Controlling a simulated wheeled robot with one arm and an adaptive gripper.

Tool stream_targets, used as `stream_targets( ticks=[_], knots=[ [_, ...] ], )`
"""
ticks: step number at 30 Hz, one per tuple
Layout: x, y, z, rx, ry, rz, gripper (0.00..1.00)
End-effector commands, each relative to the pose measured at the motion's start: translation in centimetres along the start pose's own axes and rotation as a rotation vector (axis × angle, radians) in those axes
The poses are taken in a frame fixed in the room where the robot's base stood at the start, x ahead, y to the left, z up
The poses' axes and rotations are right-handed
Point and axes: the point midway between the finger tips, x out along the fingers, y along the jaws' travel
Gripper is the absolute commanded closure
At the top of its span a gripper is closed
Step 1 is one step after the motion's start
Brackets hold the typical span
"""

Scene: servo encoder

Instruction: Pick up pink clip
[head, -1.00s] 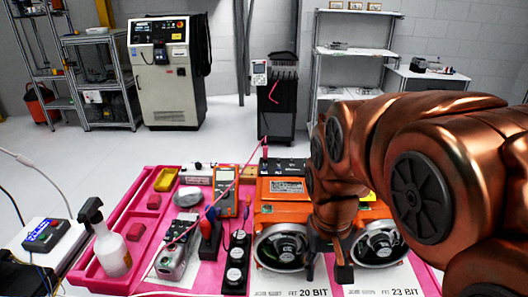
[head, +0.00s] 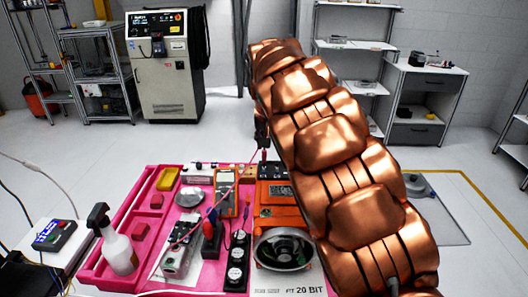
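I cannot make out for certain which piece is the pink clip. My copper arm rises from the lower right toward the back. A dark part at its far end, likely my gripper (head: 262,130), hangs just above the red tip. It is small and partly hidden by the arm, so its fingers cannot be made out.
An orange unit with a round speaker (head: 283,250) is partly behind my arm. A multimeter (head: 226,192), a grey metal device (head: 180,250), a black strip of round dials (head: 237,262) and a spray bottle (head: 117,245) crowd the mat. A pink tray (head: 128,215) is at left.

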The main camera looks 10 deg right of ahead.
Motion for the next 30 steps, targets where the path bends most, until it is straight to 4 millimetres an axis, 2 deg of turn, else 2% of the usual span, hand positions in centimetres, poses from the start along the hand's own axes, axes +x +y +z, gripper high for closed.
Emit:
stream_targets(
  ticks=[3,8,16,23,30],
  knots=[
    [0.5,-1.6,-1.7,-0.013,0.015,-0.019,0.54],
    [0.9,-2.6,-2.5,-0.018,0.026,-0.033,0.54],
    [3.1,-2.6,-2.5,-0.018,0.023,-0.032,0.54],
    [4.4,-2.4,-2.5,-0.018,0.02,-0.031,0.54],
    [7.2,-1.9,-2.5,-0.018,0.021,-0.032,0.54]
  ],
)
